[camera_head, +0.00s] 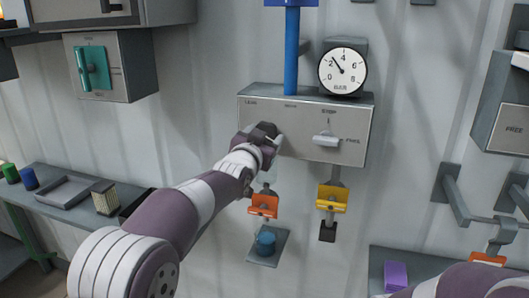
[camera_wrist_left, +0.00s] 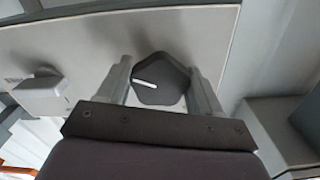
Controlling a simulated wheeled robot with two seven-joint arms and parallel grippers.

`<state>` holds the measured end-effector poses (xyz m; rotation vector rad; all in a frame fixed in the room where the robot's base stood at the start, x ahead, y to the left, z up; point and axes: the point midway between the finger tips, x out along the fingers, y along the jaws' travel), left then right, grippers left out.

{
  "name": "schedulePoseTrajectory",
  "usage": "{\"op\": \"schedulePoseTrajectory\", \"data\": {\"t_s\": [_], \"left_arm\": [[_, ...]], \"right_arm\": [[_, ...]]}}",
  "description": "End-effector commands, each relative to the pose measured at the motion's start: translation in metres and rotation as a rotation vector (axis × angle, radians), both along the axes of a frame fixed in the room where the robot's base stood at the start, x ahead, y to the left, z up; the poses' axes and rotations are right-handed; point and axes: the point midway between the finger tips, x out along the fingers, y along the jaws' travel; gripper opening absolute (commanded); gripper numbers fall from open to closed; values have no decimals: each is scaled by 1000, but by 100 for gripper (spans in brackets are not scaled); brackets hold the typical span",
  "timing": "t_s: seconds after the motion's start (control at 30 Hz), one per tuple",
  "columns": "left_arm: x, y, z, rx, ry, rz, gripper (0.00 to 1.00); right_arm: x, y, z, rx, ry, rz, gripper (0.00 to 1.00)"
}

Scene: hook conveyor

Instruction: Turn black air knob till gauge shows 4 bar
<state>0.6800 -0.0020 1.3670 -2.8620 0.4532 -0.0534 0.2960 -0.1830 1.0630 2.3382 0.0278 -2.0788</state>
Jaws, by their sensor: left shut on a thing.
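The black knob (camera_wrist_left: 165,95) has a white pointer line and sits between the two fingers of my left gripper (camera_wrist_left: 163,88) in the left wrist view. In the head view my left gripper (camera_head: 264,138) is at the left part of the grey control box, shut on the knob (camera_head: 267,128), which is mostly hidden. The round white gauge (camera_head: 343,72) marked BAR stands on top of the box at the right. Its needle points up and left, near the 2 and short of the 4. My right gripper is not in view.
The grey control box (camera_head: 305,143) also carries a white lever (camera_head: 325,140) beside the word FREE. A blue pipe (camera_head: 291,50) rises from its top. Orange (camera_head: 263,207) and yellow (camera_head: 332,198) tagged pieces hang below. A shelf with small items (camera_head: 66,190) is at left.

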Motion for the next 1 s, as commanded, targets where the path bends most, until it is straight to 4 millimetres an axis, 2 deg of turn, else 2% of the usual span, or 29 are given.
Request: {"op": "schedulePoseTrajectory", "data": {"t_s": [0.03,0.1,0.4,1.0], "left_arm": [[0,0,-1,30,-22,0,35],[0,1,0,82,-40,0,35],[0,1,3,253,-94,1,35],[0,1,6,335,-121,1,35]], "right_arm": [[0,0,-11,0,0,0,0],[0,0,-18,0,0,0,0],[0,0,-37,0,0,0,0],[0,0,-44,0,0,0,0]]}}
